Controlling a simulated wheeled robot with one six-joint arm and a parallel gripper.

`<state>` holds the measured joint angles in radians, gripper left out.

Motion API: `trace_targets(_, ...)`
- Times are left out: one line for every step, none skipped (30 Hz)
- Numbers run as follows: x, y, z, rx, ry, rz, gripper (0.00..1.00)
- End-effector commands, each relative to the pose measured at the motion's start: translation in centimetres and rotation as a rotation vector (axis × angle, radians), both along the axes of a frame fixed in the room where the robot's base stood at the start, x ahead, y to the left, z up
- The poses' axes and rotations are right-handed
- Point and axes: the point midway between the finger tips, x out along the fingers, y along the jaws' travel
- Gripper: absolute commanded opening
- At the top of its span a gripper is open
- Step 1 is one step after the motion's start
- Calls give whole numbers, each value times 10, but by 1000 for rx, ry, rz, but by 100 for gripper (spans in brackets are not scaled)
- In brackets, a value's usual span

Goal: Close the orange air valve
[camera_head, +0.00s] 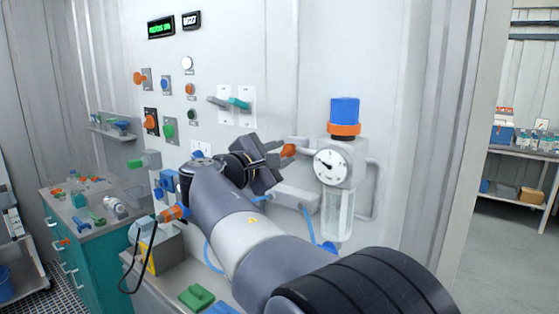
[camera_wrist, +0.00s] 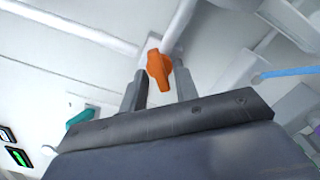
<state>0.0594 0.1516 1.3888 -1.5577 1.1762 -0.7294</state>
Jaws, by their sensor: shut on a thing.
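The orange air valve handle (camera_head: 288,150) sits on a pale pipe on the white wall panel, left of the pressure gauge. It also shows in the wrist view (camera_wrist: 159,69), between my two fingers, with its long side slightly tilted from upright. My gripper (camera_head: 279,153) reaches in from the left in the head view. In the wrist view my gripper (camera_wrist: 160,84) has one finger on each side of the handle and is shut on it. The fingers and arm partly hide the pipe around the valve in the head view.
A regulator with a blue knob (camera_head: 344,112) and a round gauge (camera_head: 332,165) stands just right of the valve. A teal lever (camera_head: 239,103) and several buttons are on the panel to the left. A blue hose (camera_head: 309,226) hangs below.

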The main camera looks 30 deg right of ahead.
Motion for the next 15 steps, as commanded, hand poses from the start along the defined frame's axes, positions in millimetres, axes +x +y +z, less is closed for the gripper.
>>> trace_targets(0, 0, -4, 12, -35, 0, 6)
trace_targets(0, 0, -5, 19, -56, 0, 6)
trace_targets(0, 0, -5, 29, -88, 0, 6)
trace_targets(0, 0, -5, 37, -111, 0, 6)
trace_targets(0, 0, -5, 46, -136, 0, 6)
trace_targets(0, 0, -5, 58, -169, 0, 6)
trace_targets(0, 0, -5, 67, -196, 0, 6)
trace_targets(0, 0, -5, 76, -220, 1, 6)
trace_targets(0, 0, -5, 88, -254, 0, 6)
trace_targets(0, 0, -5, 97, -280, 0, 6)
trace_targets(0, 0, -5, 104, -304, 0, 6)
trace_targets(0, 0, -5, 116, -337, 0, 6)
trace_targets(0, 0, -5, 124, -360, 0, 6)
trace_targets(0, 0, -5, 133, -383, 0, 6)
trace_targets(0, 0, -4, 144, -413, 0, 6)
